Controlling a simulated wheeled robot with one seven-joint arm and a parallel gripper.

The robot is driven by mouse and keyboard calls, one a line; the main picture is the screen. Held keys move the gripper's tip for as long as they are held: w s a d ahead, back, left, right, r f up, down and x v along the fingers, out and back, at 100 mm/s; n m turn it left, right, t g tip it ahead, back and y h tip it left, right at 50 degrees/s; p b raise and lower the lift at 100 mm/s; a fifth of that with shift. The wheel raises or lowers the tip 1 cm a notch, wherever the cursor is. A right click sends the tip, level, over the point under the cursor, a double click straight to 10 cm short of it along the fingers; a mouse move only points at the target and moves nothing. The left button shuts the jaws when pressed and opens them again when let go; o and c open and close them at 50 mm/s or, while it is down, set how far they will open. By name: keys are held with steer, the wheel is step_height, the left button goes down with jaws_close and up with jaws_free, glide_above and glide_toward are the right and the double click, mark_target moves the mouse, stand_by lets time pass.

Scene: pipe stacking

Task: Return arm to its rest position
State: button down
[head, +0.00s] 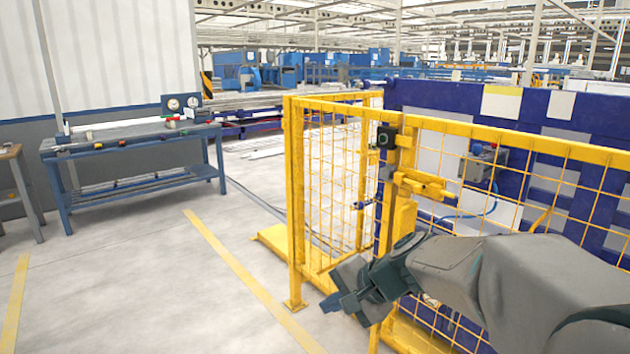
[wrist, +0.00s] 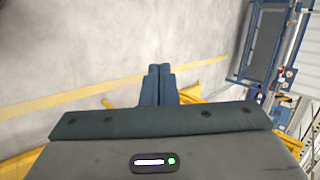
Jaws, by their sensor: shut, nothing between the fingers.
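My gripper (head: 338,301) is at the lower middle of the head view, at the end of my grey arm, which reaches in from the right. It is in front of the yellow fence and points left and down. In the wrist view my gripper (wrist: 159,70) shows its two dark fingers side by side and touching. It is shut with nothing between the fingers. The grey floor lies beyond the fingertips. No pipe is in the gripper.
A yellow mesh fence (head: 296,200) stands close behind my arm, with blue machinery (head: 440,105) behind it. A blue workbench (head: 130,137) stands at the left by the wall. The floor (head: 150,270) between bench and fence is clear, with yellow lines (head: 250,285).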

steer(key=s+d+r+n+g+h+p, duration=0.1)
steer(key=s+d+r+n+h+p, duration=0.2)
steer(key=s+d, duration=0.3)
steer(key=s+d+r+n+g+h+p, duration=0.1)
steer(key=s+d+n+h+p, duration=0.3)
steer(key=s, duration=0.7)
steer(key=shift+d+r+n+p, duration=0.3)
steer(key=shift+d+r+p, duration=0.6)
steer(key=shift+p, duration=0.2)
